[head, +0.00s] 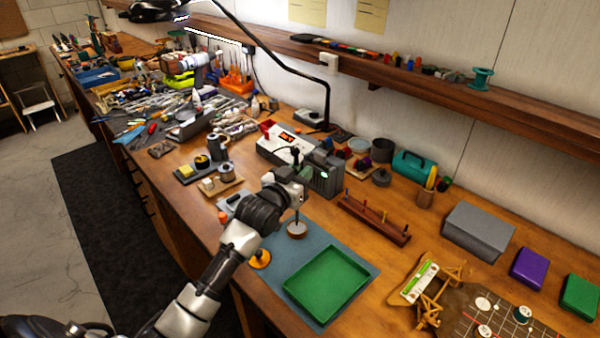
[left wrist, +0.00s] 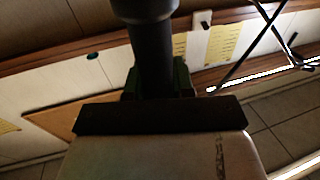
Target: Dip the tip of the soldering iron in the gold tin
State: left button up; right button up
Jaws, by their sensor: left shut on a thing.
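My left gripper (head: 288,188) is over the bench, left of the grey power unit. It is shut on the soldering iron (head: 295,154), whose dark handle stands up above the jaws. In the left wrist view the black handle (left wrist: 152,48) rises from between the dark fingers. A thin shaft seems to run down below the gripper toward a small round brownish-gold tin (head: 297,231) with a pale top, on the blue-grey mat. Whether the tip touches the tin is too small to tell. My right gripper is not in view.
A green tray (head: 327,284) lies on the mat (head: 368,265) in front. A wooden rack with pegs (head: 374,220) stands to the right. The station with a red display (head: 285,142) is behind my gripper. An orange-yellow round item (head: 260,260) is near the front edge.

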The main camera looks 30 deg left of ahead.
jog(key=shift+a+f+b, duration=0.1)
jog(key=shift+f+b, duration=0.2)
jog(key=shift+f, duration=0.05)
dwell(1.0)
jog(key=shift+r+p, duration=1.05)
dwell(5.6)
